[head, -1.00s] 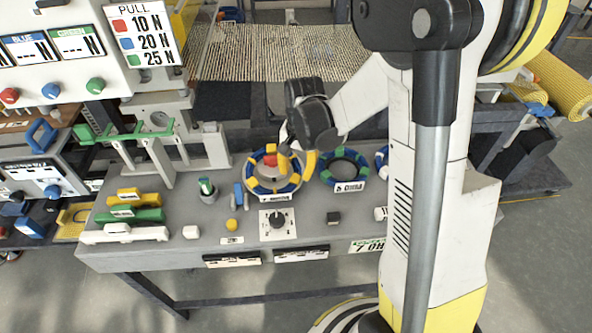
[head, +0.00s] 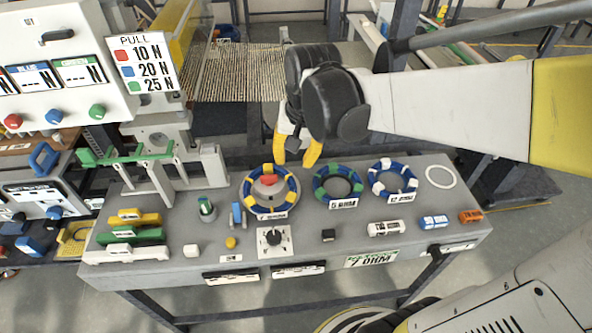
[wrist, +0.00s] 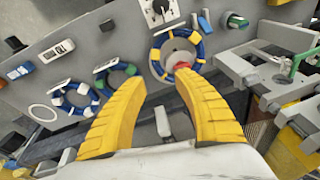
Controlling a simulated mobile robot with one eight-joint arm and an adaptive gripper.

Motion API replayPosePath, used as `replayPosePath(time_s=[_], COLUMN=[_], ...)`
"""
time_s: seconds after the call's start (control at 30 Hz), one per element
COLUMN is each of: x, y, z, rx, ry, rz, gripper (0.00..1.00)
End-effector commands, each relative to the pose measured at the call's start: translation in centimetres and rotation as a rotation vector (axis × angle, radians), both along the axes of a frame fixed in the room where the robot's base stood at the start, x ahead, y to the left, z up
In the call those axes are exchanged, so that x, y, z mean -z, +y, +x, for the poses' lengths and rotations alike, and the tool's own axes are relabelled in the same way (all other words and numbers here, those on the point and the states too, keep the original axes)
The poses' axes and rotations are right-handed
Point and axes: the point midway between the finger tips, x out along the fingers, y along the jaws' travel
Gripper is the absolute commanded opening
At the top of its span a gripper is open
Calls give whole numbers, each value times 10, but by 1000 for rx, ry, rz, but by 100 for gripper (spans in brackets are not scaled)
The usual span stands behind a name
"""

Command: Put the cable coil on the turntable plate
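Three ring-shaped coils lie on the grey bench: a blue-and-yellow coil (head: 249,202), a blue-and-green coil (head: 321,185) labelled 5 OHM, and a blue-and-white coil (head: 375,184). The blue-and-yellow coil surrounds a grey round piece with a red block (head: 267,180) on it. I cannot tell for sure which round piece is the turntable plate. My gripper (head: 295,158) is open and empty, just behind and above the gap between the yellow and green coils. In the wrist view its yellow fingers (wrist: 162,84) are apart; the blue-and-yellow coil (wrist: 157,66) shows beyond them.
A flat white ring (head: 441,177) lies at the bench's right. A grey stand with a green bar (head: 125,152) rises at the left. A bead-like mesh (head: 235,72) is behind.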

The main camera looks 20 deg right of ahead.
Motion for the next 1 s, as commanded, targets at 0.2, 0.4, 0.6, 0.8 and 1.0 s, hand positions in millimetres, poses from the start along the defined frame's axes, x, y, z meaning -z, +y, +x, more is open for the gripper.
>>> replayPosePath(time_s=[0.2,0.4,0.6,0.8,1.0], x=[-31,-35,-34,-35,-15], y=[18,26,28,28,28], z=[-59,-88,-96,-96,-96], rx=[-243,-391,-437,-438,-436], ry=[-214,-347,-390,-390,-389], rz=[-104,-189,-218,-219,-218], gripper=[36,36,36,36,36])
